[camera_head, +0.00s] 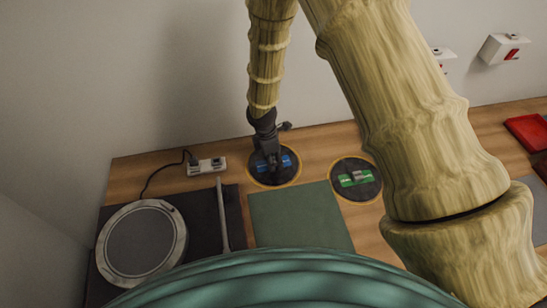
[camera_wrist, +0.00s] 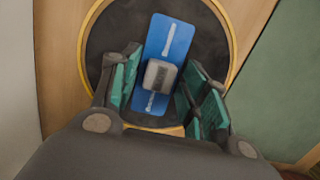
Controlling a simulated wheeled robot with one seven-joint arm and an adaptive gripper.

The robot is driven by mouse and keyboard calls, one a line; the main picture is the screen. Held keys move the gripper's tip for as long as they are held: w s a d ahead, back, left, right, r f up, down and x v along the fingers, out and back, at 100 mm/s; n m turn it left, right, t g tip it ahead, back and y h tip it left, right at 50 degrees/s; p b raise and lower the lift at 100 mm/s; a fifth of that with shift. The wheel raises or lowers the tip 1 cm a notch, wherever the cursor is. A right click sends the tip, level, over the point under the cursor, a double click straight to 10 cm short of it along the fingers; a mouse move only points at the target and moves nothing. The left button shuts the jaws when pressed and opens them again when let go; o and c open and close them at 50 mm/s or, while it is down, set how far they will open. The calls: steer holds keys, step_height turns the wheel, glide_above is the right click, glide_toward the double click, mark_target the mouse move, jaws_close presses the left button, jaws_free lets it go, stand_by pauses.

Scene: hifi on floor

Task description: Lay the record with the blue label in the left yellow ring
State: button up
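The record with the blue label (camera_head: 288,161) lies inside the left yellow ring (camera_head: 274,188) on the wooden top. In the wrist view its black disc (camera_wrist: 205,40) looks flat, with a long blue label and a grey block-shaped knob (camera_wrist: 160,76) at the middle. The left yellow ring also shows in the wrist view (camera_wrist: 236,45), around the disc. My gripper (camera_wrist: 162,74) is over the record, its teal-padded fingers on both sides of the knob with visible gaps. It is open and empty. In the head view my gripper (camera_head: 272,160) partly hides the label.
A green-label record (camera_head: 347,182) lies in the right yellow ring (camera_head: 356,204). A turntable (camera_head: 140,242) is at left, a green mat (camera_head: 298,218) in front. A power strip (camera_head: 207,167) with a cable is left of the ring; the wall is close behind. A red tray (camera_head: 527,131) is far right.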

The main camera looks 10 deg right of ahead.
stand_by(0.3)
step_height(320, 180, up, 18)
steer(key=a+p, duration=0.1)
steer(key=p, duration=0.4)
steer(key=shift+a, duration=0.4)
stand_by(0.9)
steer(key=shift+s+d+f, duration=0.1)
steer(key=shift+f, duration=0.05)
stand_by(0.7)
